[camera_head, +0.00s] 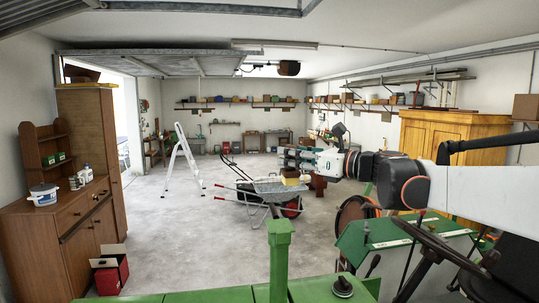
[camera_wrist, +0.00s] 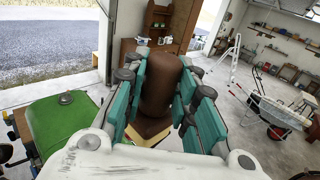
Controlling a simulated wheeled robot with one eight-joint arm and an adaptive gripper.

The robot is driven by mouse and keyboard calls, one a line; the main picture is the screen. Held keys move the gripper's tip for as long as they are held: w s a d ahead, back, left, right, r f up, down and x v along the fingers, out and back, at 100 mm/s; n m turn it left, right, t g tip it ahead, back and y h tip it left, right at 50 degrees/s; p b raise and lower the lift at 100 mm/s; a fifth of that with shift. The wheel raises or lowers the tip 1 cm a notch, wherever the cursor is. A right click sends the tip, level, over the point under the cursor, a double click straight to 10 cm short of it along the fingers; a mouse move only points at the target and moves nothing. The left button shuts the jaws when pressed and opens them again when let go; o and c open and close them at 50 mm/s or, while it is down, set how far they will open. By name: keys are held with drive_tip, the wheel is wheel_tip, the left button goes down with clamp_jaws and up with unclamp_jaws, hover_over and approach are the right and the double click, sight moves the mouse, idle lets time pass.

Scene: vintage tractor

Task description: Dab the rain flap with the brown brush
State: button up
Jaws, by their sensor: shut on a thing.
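My gripper (camera_head: 297,160), with teal finger pads, is in the middle of the head view. In the wrist view its fingers (camera_wrist: 170,95) are closed around a thick brown body, which I take as the brown brush (camera_wrist: 158,85). Some yellow shows at its near end, partly hidden by my gripper. A green upright pipe (camera_head: 280,262) rises from the green hood in the head view.
The green tractor hood (camera_head: 200,297) carries a dark round cap (camera_head: 342,287). A steering wheel (camera_head: 440,245) is at lower right. A wheelbarrow (camera_head: 275,188) and a white stepladder (camera_head: 186,158) stand behind. A brown cabinet (camera_head: 75,225) is at left.

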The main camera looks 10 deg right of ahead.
sight(294, 170)
drive_tip(key=shift+s+d+r, duration=0.1)
drive_tip(key=shift+s+d, duration=0.15)
drive_tip(key=shift+d, duration=0.05)
drive_tip(key=shift+s+d, duration=0.1)
drive_tip(key=shift+s, duration=0.05)
drive_tip(key=shift+w+a+f+b, duration=0.1)
drive_tip(key=shift+f+b, duration=0.65)
drive_tip(key=shift+f, duration=0.5)
drive_tip(key=shift+w+a+f+b, duration=0.1)
drive_tip(key=shift+f+b, duration=0.65)
drive_tip(key=shift+f, duration=0.45)
